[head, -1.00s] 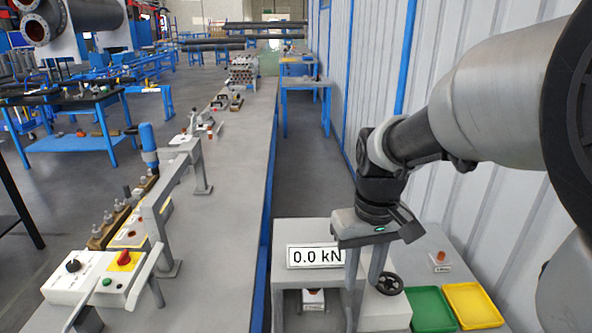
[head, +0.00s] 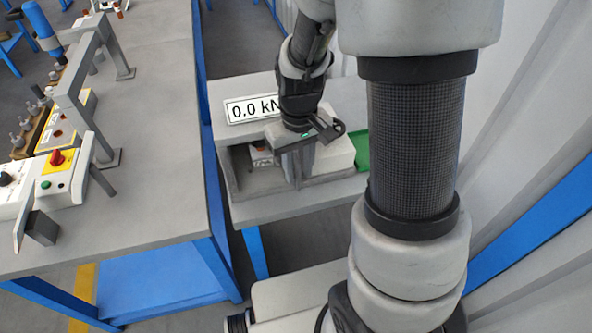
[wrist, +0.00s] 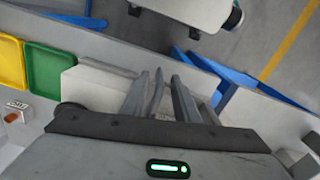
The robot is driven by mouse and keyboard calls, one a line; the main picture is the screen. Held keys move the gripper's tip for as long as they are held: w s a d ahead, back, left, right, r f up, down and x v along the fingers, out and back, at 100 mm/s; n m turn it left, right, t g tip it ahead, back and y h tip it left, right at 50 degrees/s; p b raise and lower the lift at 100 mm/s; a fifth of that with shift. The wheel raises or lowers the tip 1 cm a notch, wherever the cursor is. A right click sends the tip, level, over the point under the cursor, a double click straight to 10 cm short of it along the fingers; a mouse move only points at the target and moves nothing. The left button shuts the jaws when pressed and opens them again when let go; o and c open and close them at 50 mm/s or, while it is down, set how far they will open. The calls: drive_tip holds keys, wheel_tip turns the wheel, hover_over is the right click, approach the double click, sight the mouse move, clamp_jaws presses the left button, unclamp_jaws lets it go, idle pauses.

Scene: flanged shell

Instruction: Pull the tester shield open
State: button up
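The tester is a light grey box (head: 233,163) with a white "0.0 kN" display (head: 251,108) on top. I cannot make out a distinct shield; the area right of the recess is partly hidden by my gripper. My gripper (head: 299,182) points down at the tester's front, beside the recess. In the wrist view its fingers (wrist: 167,75) stand apart with a narrow gap, and I see nothing held between them. Contact with the tester cannot be told.
A green tray (head: 362,150) lies right of the tester, and a yellow tray (wrist: 10,62) shows beside it in the wrist view. A long grey bench (head: 165,190) with a control box and a red knob (head: 57,158) stands left. A corrugated wall (head: 540,130) bounds the right.

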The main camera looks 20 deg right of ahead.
drive_tip(key=shift+f, duration=1.3)
clamp_jaws()
